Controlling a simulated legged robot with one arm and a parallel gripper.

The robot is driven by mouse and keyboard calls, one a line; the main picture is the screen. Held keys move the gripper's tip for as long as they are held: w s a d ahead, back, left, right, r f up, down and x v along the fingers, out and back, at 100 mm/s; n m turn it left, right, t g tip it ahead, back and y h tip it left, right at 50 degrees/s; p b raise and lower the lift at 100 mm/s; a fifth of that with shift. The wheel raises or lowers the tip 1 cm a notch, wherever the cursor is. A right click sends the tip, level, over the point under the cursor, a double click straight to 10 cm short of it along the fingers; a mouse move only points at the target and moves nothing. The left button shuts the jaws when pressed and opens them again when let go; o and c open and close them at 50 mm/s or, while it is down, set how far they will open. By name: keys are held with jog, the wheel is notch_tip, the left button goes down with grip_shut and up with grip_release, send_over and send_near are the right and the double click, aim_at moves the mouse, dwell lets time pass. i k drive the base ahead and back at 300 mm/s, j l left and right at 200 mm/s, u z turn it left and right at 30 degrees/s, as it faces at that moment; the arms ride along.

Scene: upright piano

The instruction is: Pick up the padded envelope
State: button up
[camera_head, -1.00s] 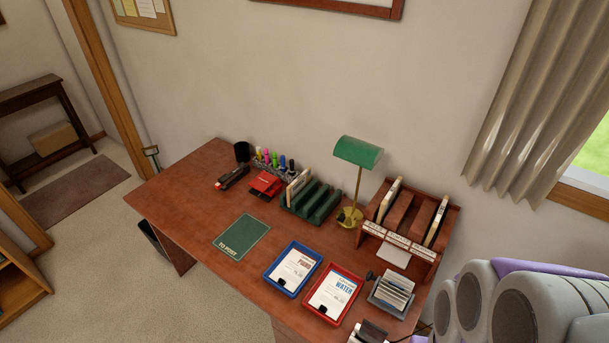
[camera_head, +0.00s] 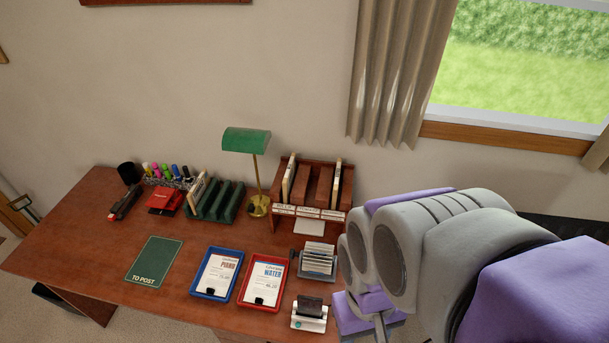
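I cannot make out a padded envelope for certain in this view. Pale envelope-like items (camera_head: 289,180) stand upright in the wooden sorter (camera_head: 312,213) at the back right of the desk; another pale upright item (camera_head: 197,192) is in the green rack (camera_head: 222,208). A green mat marked TO POST (camera_head: 154,262) lies flat on the desk with nothing on it. My grey and purple arm fills the lower right and hides the desk's right end. My gripper's fingers do not show.
The wooden desk (camera_head: 75,240) also holds a green lamp (camera_head: 246,141), a blue tray (camera_head: 196,290), a red tray (camera_head: 280,298), a card holder (camera_head: 318,262), a stapler (camera_head: 124,203) and a pen rack. The desk's left part is clear. A window (camera_head: 520,60) is at the upper right.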

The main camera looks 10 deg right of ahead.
aim_at(197, 192)
jog(key=k+j, duration=0.25)
jog(key=j, duration=0.2)
jog(key=j+z, duration=0.2)
jog(key=j, duration=1.35)
jog(key=i+j, duration=0.45)
jog(key=j+z, duration=0.3)
jog(key=j, duration=0.25)
jog(key=j+z, duration=0.25)
jog(key=j, duration=0.3)
